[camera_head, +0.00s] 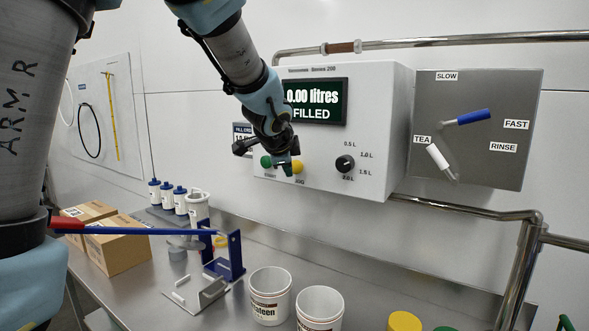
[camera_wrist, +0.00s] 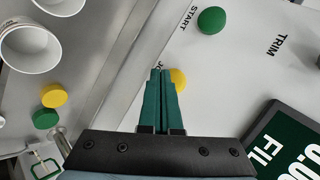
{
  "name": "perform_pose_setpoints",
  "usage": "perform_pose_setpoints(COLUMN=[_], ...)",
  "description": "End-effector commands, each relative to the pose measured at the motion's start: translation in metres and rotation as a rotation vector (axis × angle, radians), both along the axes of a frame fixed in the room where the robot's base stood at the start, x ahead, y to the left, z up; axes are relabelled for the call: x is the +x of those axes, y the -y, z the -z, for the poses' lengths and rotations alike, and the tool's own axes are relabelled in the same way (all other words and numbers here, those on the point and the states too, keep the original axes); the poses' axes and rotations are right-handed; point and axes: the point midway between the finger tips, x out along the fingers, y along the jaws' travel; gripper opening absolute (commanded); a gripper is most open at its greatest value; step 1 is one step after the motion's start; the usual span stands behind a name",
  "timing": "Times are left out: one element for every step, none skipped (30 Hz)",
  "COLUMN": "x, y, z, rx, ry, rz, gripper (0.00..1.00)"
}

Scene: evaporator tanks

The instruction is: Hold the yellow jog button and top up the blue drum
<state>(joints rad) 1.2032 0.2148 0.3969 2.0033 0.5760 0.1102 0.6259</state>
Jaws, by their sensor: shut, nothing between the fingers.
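The yellow jog button (camera_head: 298,167) is on the front of the white control box (camera_head: 375,110), right of the green start button (camera_head: 266,161). My gripper (camera_head: 287,168) is shut and empty, its tips at the yellow button. In the wrist view the green fingertips (camera_wrist: 161,72) overlap the left side of the yellow button (camera_wrist: 179,79). I cannot tell whether they touch or press it. The display (camera_head: 315,101) reads 0.00 litres, filled. I do not make out a blue drum in either view.
A grey panel (camera_head: 520,90) with a blue lever and a white lever is at right. A steel pipe (camera_head: 440,205) runs below the box. On the bench stand white tubs (camera_head: 319,305), a blue press with a red-ended handle (camera_head: 236,255), cartons (camera_head: 118,250) and blue-capped bottles (camera_head: 180,203).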

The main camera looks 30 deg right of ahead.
Motion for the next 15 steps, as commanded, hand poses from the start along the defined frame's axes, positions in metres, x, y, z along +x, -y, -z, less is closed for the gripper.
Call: perform_pose_setpoints(x=[0.0000,0.0000,0.0000,0.0000,0.0000,0.0000,0.0001,0.0002,0.0004,0.0007,0.0010,0.0016,0.0022,0.0029,0.0037], y=[0.0000,0.0000,0.0000,0.0000,0.0000,0.0000,0.0000,0.0002,0.0007,0.0012,0.0020,0.0031,0.0040,0.0050,0.0060], z=[0.0000,0.0000,0.0000,0.0000,0.0000,0.0000,0.0001,0.0000,-0.0001,-0.0001,-0.0002,-0.0003,-0.0005,-0.0007,-0.0009], rx=[0.000,0.000,0.000,0.000,0.000,0.000,0.000,0.000,0.000,0.000,0.000,0.000,0.000,0.000,-0.001], ry=[0.000,0.000,0.000,0.000,0.000,0.000,0.000,0.000,0.000,0.000,0.000,0.000,0.000,0.000,0.000], rz=[0.000,0.000,0.000,0.000,0.000,0.000,0.000,0.000,0.000,0.000,0.000,0.000,0.000,0.000,-0.001], gripper=[0.00,0.00,0.00,0.00,0.00,0.00,0.00,0.00,0.00,0.00,0.00,0.00,0.00,0.00,0.00])
